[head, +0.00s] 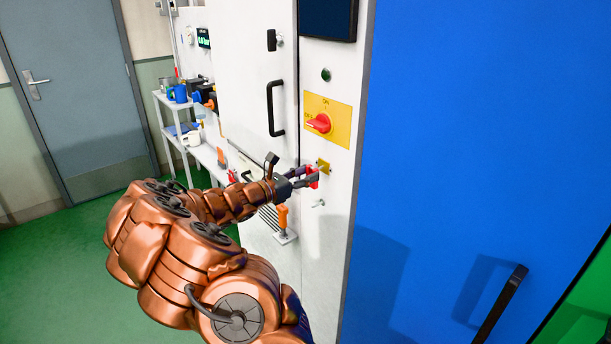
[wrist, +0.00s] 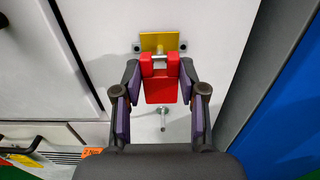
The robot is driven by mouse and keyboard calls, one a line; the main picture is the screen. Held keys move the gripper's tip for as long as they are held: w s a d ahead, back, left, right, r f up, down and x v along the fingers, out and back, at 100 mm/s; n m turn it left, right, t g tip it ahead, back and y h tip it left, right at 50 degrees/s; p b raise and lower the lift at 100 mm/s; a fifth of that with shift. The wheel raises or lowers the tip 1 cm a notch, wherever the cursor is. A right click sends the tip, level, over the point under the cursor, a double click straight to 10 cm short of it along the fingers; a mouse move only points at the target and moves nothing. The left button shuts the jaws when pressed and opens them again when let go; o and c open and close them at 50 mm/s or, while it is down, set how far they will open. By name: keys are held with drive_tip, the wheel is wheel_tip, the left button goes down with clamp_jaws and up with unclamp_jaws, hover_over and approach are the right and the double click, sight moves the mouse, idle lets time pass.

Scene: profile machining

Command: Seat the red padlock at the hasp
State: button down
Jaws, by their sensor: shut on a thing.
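The red padlock (wrist: 160,90) is between the fingers of my gripper (wrist: 160,83), which is shut on it. Its metal shackle meets the yellow hasp plate (wrist: 172,40) on the white cabinet. In the wrist view the shackle overlaps the hasp's brass staple; I cannot tell whether it passes through it. The padlock hangs roughly upright below the plate. In the head view my gripper (head: 302,177) is at the cabinet front, with the red padlock (head: 313,180) partly hidden by the fingers and the yellow hasp plate (head: 324,166) just above it.
A red rotary switch (head: 319,123) on a yellow plate is above the hasp. A small metal peg (wrist: 163,115) sticks out below the padlock. A black door handle (head: 275,108) is to the left. A blue panel (head: 470,130) stands to the right. A shelf (head: 178,130) with cups is further back.

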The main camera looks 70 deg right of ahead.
drive_tip(key=shift+x, duration=1.45)
drive_tip(key=c, duration=0.6)
unclamp_jaws()
drive_tip(key=shift+a, duration=0.1)
drive_tip(key=shift+v, duration=5.9)
drive_tip(key=shift+w, duration=0.1)
